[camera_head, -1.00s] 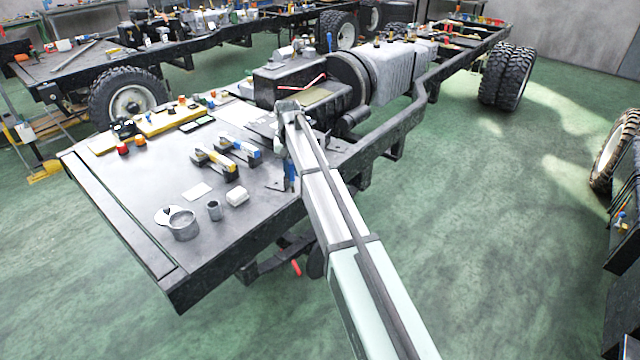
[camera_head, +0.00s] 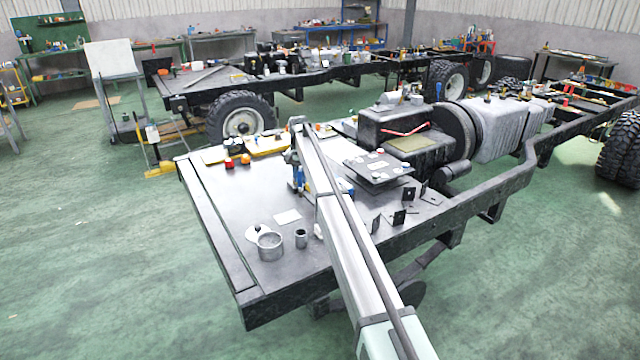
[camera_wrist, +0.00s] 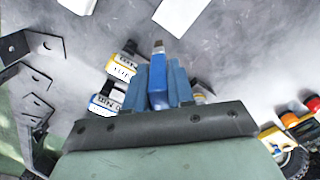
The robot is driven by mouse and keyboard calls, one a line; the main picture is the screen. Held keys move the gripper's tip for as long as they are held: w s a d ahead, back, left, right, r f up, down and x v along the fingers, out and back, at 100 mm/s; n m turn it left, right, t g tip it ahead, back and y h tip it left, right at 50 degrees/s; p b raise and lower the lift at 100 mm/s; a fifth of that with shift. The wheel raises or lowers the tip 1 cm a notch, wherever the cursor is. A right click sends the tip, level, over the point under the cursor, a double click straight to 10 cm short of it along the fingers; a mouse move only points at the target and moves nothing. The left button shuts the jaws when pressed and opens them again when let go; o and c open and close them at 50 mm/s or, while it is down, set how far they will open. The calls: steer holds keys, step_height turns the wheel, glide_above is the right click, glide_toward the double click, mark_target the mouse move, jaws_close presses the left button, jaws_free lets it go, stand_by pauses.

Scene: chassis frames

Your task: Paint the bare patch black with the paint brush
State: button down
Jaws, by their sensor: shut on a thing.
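My gripper (camera_head: 298,186) hangs over the middle of the chassis's flat front plate (camera_head: 225,195). In the wrist view its blue fingers (camera_wrist: 160,85) are shut on the paint brush (camera_wrist: 157,60), whose blue body shows between them. The brush's metal collar and dark tip point away from the wrist, over the grey plate. An open grey tin (camera_head: 269,246) stands near the plate's front edge, with a small grey cup (camera_head: 301,239) to its right. What is in the tin cannot be made out. I cannot pick out the bare patch in these views.
A white card (camera_head: 287,217) lies on the plate. Small black brackets (camera_head: 398,218) stand to the right. Red and orange caps (camera_head: 237,162) sit at the back left. The plate's left side is mostly clear.

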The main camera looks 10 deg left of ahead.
steer(key=a+f, duration=0.1)
steer(key=f, duration=0.1)
steer(key=a+f, duration=0.1)
steer(key=f, duration=0.2)
steer(key=a+f, duration=0.1)
steer(key=f, duration=0.2)
steer(key=shift+s, duration=0.25)
steer(key=shift+s+a, duration=2.9)
steer(key=shift+a, duration=0.05)
steer(key=shift+s, duration=0.6)
steer(key=shift+s+d, duration=0.25)
steer(key=shift+d, duration=0.1)
steer(key=shift+w+d, duration=0.2)
steer(key=shift+w, duration=0.35)
steer(key=shift+w+d, duration=3.2)
steer(key=shift+s+d, duration=0.5)
steer(key=shift+d, duration=0.05)
steer(key=shift+s+a, duration=3.65)
steer(key=shift+a, duration=0.1)
step_height(320, 180, up, 8)
